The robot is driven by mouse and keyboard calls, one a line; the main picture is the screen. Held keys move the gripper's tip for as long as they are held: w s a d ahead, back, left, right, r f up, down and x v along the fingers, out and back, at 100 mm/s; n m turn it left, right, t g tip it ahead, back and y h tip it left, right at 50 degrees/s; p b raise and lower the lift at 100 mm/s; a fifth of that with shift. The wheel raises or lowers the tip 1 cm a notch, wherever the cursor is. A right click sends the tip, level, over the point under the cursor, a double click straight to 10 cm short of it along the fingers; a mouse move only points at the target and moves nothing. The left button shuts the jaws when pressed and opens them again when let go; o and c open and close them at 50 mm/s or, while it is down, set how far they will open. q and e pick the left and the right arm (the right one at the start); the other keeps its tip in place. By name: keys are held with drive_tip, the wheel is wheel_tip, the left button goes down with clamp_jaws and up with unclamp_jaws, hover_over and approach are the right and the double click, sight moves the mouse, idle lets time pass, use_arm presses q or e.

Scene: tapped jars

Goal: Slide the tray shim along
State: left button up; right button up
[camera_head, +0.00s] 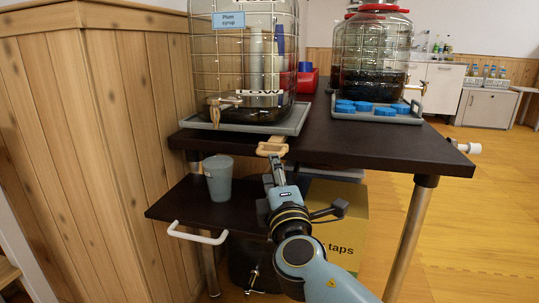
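The tray shim (272,147) is a small light wooden piece at the front edge of the dark table, by the front right of the grey tray (292,123) under the plum syrup jar (243,60). My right gripper (274,160) reaches up to the shim from below and in front. Its fingers are close together and look shut on the shim's near end; the fingertips are small and partly hidden. My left gripper is not in view.
A brass tap (222,104) overhangs the tray's front. A grey-blue cup (219,178) stands on the lower shelf (180,203), which has a white handle. A second jar (372,50) and blue caps (385,112) occupy another tray. The table's right front is clear.

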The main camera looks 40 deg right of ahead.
sight(274, 147)
drive_tip(key=x, duration=0.7)
drive_tip(key=shift+w+d+p, duration=0.1)
drive_tip(key=shift+p, duration=0.2)
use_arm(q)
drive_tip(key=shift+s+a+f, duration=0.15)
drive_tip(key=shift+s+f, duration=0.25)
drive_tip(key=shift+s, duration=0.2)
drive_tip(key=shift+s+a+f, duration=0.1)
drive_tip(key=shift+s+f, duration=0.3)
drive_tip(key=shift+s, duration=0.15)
use_arm(e)
clamp_jaws()
